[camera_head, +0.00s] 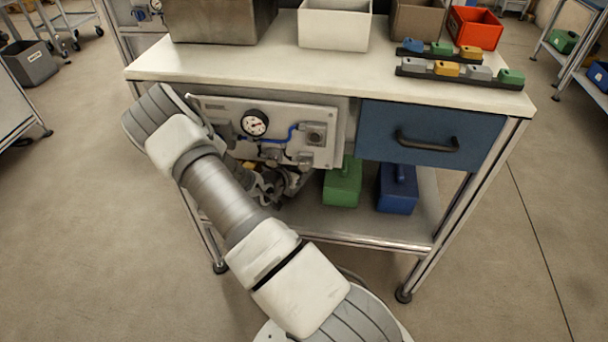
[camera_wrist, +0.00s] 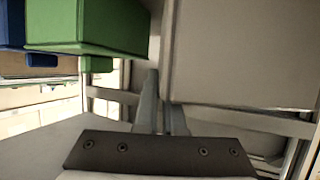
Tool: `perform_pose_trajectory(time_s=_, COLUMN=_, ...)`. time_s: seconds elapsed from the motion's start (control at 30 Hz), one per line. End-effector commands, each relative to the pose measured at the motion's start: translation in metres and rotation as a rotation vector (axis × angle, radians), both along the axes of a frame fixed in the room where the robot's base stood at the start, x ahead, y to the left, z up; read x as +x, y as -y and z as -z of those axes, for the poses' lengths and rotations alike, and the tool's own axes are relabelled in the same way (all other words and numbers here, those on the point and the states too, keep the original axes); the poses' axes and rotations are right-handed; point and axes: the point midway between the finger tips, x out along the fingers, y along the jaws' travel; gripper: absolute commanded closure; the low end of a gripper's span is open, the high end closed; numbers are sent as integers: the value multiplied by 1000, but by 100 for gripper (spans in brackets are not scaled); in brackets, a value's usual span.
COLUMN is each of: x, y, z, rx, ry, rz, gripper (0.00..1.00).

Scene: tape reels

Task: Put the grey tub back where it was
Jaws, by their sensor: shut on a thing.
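In the wrist view, my gripper (camera_wrist: 161,100) has its fingers close together at the near edge of a large plain grey thing (camera_wrist: 245,50), which I take to be the grey tub. It fills the upper right of that view, and its far side is cut off. In the head view, my gripper (camera_head: 268,188) is under the table, low beside the gauge panel and left of the green box. My arm and the panel hide most of it there, and I cannot make out the tub clearly. Whether the tub touches the lower shelf (camera_head: 340,231) cannot be told.
A green box (camera_head: 342,187) and a blue box (camera_head: 397,190) stand on the lower shelf; the green one (camera_wrist: 95,25) is close beside the fingers. The gauge panel (camera_head: 225,108) and blue drawer (camera_head: 430,132) hang above. The tabletop (camera_head: 375,68) holds bins and coloured blocks.

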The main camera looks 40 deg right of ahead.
Motion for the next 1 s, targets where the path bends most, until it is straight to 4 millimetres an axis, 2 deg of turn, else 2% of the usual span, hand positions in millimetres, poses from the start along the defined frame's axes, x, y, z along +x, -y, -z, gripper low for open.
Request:
perform_pose_trajectory(time_s=0.03, x=0, y=2, z=13, rx=-1, ry=0, rz=1, gripper=100)
perform_pose_trajectory(time_s=0.1, x=0, y=1, z=27, rx=0, ry=-1, rz=1, gripper=100)
perform_pose_trajectory(time_s=0.2, x=0, y=1, z=36, rx=-2, ry=0, rz=1, gripper=100)
perform_pose_trajectory(time_s=0.57, x=0, y=1, z=37, rx=-2, ry=1, rz=1, gripper=100)
perform_pose_trajectory(time_s=0.77, x=0, y=1, z=38, rx=-1, ry=1, rz=1, gripper=64)
perform_pose_trajectory(time_s=1.0, x=0, y=0, z=38, rx=-1, ry=1, rz=1, gripper=64)
